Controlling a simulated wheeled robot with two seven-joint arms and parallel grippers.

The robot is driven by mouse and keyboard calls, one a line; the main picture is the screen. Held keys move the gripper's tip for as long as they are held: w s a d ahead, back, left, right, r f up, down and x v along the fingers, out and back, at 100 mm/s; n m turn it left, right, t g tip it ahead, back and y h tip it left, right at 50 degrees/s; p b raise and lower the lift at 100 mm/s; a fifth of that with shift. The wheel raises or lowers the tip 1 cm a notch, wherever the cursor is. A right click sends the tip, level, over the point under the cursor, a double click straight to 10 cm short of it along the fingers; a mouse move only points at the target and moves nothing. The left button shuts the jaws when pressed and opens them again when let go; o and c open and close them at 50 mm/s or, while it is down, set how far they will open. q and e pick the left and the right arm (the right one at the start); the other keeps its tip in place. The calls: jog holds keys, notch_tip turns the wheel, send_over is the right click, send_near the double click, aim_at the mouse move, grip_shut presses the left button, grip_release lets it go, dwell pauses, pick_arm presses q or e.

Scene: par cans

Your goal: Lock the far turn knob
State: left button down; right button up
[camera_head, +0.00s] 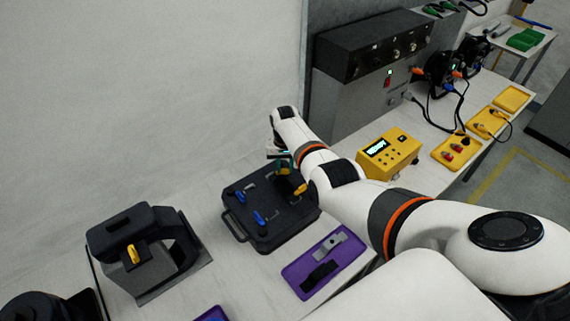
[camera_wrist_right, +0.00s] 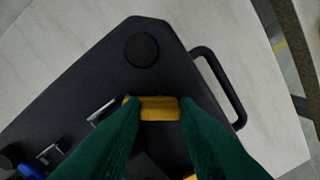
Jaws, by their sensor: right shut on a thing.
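A black board with handles (camera_head: 285,225) lies on the table, carrying blue turn knobs (camera_head: 259,217) and a yellow turn knob (camera_head: 300,189). My right gripper (camera_head: 283,160) reaches over its far side, its tips small and partly hidden by my arm. In the right wrist view, the green fingers of my right gripper (camera_wrist_right: 160,112) are shut on a yellow knob (camera_wrist_right: 159,108), which lies across between them. A metal latch piece (camera_wrist_right: 102,112) is beside the left finger. The lock state of the knob cannot be told. My left gripper is out of view.
A purple tray (camera_head: 310,281) with a grey and a black piece lies in front of the board. A black device with a yellow knob (camera_head: 133,254) stands at the left. A yellow box with a display (camera_head: 389,154) stands right of my arm.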

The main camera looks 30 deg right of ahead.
jog(key=n, duration=0.5)
jog(key=shift+n, duration=0.4)
dwell(0.3)
jog(key=o, duration=0.7)
jog(key=shift+r+p, duration=0.35)
notch_tip(320, 180, up, 11)
jog(key=shift+r, duration=0.15)
